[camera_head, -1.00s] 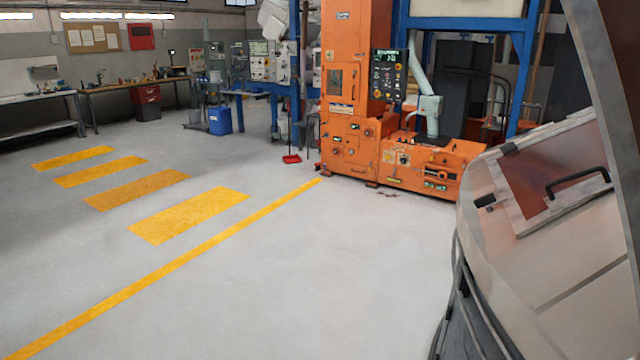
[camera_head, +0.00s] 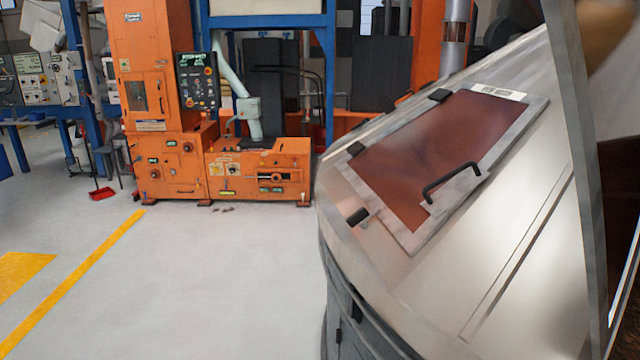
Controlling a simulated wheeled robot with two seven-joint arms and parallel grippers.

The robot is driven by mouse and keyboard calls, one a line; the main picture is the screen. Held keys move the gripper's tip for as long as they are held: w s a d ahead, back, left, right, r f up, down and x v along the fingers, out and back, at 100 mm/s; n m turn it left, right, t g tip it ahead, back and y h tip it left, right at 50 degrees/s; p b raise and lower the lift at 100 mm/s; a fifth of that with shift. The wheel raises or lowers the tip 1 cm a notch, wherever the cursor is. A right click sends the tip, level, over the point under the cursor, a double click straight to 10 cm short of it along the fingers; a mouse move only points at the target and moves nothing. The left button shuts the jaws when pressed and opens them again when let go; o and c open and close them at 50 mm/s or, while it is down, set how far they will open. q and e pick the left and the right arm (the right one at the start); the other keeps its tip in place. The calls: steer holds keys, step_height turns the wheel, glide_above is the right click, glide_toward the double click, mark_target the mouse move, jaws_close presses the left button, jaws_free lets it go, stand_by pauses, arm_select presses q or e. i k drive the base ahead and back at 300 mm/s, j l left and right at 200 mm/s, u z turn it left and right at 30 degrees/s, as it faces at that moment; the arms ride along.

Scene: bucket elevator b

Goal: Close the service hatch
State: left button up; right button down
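The service hatch (camera_head: 405,165) is on the sloped metal top of a large machine housing (camera_head: 490,240) at the right. It has a reddish-brown panel, a light grey frame and a black bar handle (camera_head: 450,180) along its lower right side. Black blocks that look like hinges or catches (camera_head: 357,216) sit along its left edge. The hatch looks nearly in line with the slope, but I cannot tell whether it is fully seated. Neither of my grippers is in view.
An orange machine (camera_head: 165,110) with a black control panel (camera_head: 197,80) stands behind, at the left. A grey upright edge (camera_head: 588,180) cuts through the right side, close to the camera. Grey floor (camera_head: 220,290) in front is clear, with a yellow line (camera_head: 75,280).

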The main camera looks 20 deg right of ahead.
mark_target(609, 30)
steer(key=i+j+z, duration=0.1)
steer(key=z, duration=0.3)
steer(key=i+j+z, duration=0.15)
steer(key=z, duration=0.25)
steer(key=i+j+z, duration=0.15)
steer(key=z, duration=0.25)
steer(key=i+j+z, duration=0.1)
steer(key=j+z, duration=0.25)
steer(key=i+j+z, duration=0.15)
steer(key=z, duration=0.25)
steer(key=i+j+z, duration=0.15)
steer(key=j+z, duration=0.2)
steer(key=i+j+z, duration=0.1)
steer(key=z, duration=0.3)
steer(key=j+z, duration=0.35)
steer(key=k, duration=0.35)
steer(key=l, duration=0.1)
